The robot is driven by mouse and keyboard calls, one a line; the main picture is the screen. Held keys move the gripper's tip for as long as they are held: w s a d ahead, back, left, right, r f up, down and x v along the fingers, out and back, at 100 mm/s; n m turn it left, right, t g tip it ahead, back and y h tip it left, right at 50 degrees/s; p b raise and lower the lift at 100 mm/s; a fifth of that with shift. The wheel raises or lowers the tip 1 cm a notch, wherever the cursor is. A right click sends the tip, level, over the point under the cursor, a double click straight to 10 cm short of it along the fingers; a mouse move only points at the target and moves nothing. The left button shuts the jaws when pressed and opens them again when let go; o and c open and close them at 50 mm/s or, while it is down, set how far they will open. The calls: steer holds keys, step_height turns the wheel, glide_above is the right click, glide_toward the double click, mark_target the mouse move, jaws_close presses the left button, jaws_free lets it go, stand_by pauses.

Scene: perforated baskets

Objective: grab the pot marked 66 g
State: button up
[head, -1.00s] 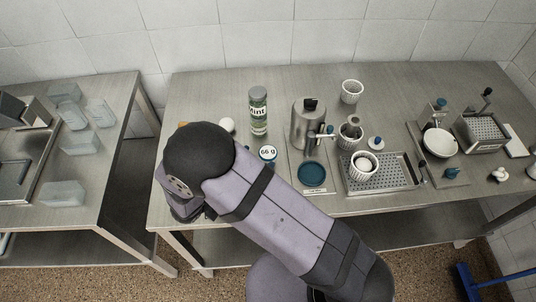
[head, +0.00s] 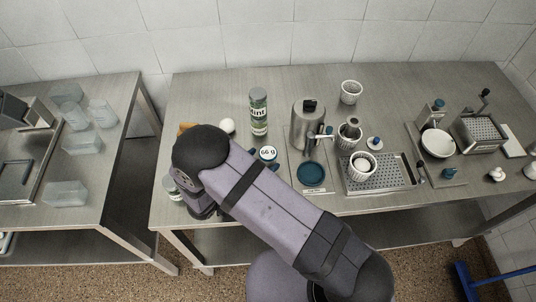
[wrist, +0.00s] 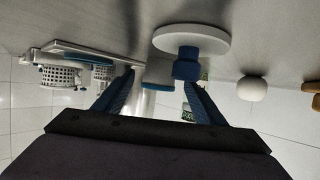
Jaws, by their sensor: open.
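A white disc with a blue knob (wrist: 187,62) shows nearer, beside the pot. My arm hides most of the gripper in the head view.
A white egg-like object (head: 227,126) is to the left. The table's front edge is near my arm.

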mark_target(264, 158)
steer(key=p+x, duration=0.1)
steer(key=x, duration=0.2)
steer(key=shift+w+d+r+p, duration=0.1)
steer(key=shift+d+r+p, duration=0.1)
steer(key=shift+p, duration=0.1)
steer(key=shift+w+d+f, duration=0.2)
steer(key=shift+w+f, duration=0.1)
steer(key=c, duration=1.1)
steer(key=shift+r, duration=0.15)
steer(key=shift+r+b, duration=1.15)
steer(key=shift+r, duration=3.7)
